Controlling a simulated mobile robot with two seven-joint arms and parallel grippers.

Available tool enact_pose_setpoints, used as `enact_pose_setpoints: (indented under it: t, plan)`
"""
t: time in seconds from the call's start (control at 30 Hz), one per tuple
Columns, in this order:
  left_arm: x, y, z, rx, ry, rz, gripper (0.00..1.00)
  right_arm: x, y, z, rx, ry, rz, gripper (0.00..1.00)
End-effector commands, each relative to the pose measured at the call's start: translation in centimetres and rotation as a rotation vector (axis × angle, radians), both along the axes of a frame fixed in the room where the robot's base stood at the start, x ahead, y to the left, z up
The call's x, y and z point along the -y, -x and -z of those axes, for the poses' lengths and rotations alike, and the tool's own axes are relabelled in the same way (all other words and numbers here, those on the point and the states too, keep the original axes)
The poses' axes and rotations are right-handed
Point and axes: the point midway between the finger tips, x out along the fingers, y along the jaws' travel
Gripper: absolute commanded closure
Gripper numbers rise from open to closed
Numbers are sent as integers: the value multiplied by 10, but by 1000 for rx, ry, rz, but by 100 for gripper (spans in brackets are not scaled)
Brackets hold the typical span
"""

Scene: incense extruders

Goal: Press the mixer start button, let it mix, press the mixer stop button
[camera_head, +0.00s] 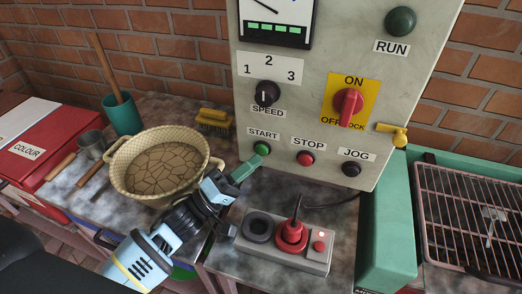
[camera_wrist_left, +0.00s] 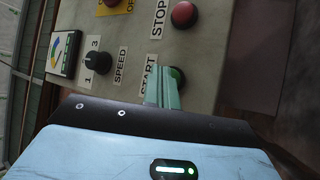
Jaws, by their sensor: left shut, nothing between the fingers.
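The grey control panel (camera_head: 318,125) stands at the back of the bench. Its green START button (camera_head: 262,149) sits at the lower left, and the red STOP button (camera_head: 305,158) is to its right. My left gripper (camera_head: 256,160) is shut and empty, its green fingertips at the START button. In the left wrist view the fingertips (camera_wrist_left: 166,80) overlap the edge of the green START button (camera_wrist_left: 177,78); I cannot tell whether it is pressed in. The red STOP button (camera_wrist_left: 185,14) is clear of them. My right gripper is not in view.
A black JOG button (camera_head: 351,169), a SPEED knob (camera_head: 267,93) and a red ON/OFF switch (camera_head: 348,104) are on the panel. A socket box (camera_head: 285,240) with a red plug lies below. A basin (camera_head: 160,165) stands left; a wire rack (camera_head: 470,215) is right.

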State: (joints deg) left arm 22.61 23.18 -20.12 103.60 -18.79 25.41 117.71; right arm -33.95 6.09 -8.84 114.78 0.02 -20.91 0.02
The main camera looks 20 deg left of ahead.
Motion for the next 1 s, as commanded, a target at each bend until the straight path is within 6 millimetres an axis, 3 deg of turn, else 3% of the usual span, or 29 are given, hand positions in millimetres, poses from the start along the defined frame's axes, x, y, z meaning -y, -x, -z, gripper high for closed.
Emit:
enact_pose_setpoints:
  t: [0.43, 1.0]
  plan:
    - [0, 0, 0, 1, -1, 0, 100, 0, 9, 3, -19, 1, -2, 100]
    - [0, 0, 0, 1, -1, 0, 100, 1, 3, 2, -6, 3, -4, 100]
